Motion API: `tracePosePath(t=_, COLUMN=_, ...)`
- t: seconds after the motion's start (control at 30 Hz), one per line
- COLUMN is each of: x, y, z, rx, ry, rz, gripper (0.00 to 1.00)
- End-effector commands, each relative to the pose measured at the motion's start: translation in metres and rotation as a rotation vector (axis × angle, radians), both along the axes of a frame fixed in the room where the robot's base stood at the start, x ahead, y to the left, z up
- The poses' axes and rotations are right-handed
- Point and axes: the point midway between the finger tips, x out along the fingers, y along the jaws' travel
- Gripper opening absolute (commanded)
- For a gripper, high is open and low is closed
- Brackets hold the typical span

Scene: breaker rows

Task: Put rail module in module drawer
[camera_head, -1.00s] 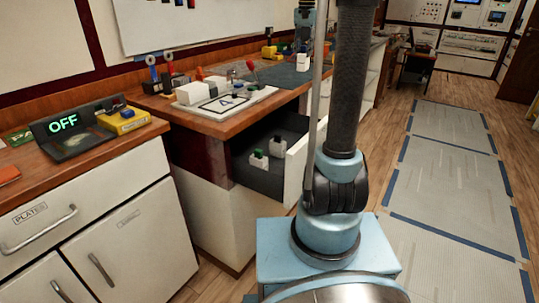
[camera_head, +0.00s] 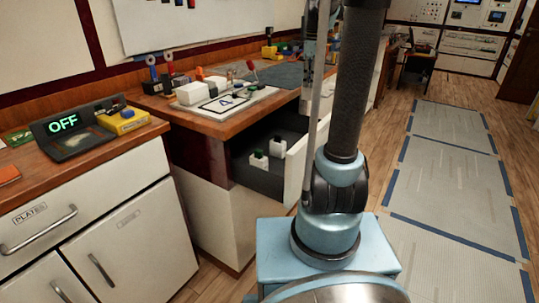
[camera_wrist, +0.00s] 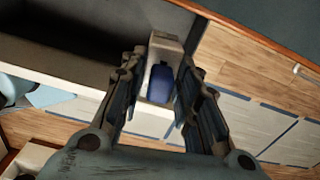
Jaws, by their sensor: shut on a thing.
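The rail module (camera_wrist: 165,45) is a pale block with a blue part. In the wrist view it sits between the fingers of my gripper (camera_wrist: 160,75), which is shut on it. The open module drawer shows in the head view (camera_head: 258,178) as a dark tray with a pale front; its front edge crosses the wrist view (camera_wrist: 48,72).
The wooden counter (camera_head: 215,125) above the drawer holds a white tray, white blocks and small tools. At left, a display (camera_head: 65,125) reads OFF beside a yellow box (camera_head: 122,120). The floor (camera_head: 440,180) at right is open.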

Motion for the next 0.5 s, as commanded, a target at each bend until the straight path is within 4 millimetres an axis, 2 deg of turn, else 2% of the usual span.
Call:
tracePosePath(t=0.1, x=-0.004, y=-0.001, z=-0.005, rx=0.0, ry=0.0, rz=-0.078, gripper=0.03)
tracePosePath(t=0.27, x=-0.006, y=-0.002, z=-0.018, rx=0.0, ry=0.0, rz=-0.113, gripper=0.03)
tracePosePath(t=0.5, x=-0.006, y=-0.002, z=-0.065, rx=0.0, ry=0.0, rz=-0.113, gripper=0.03)
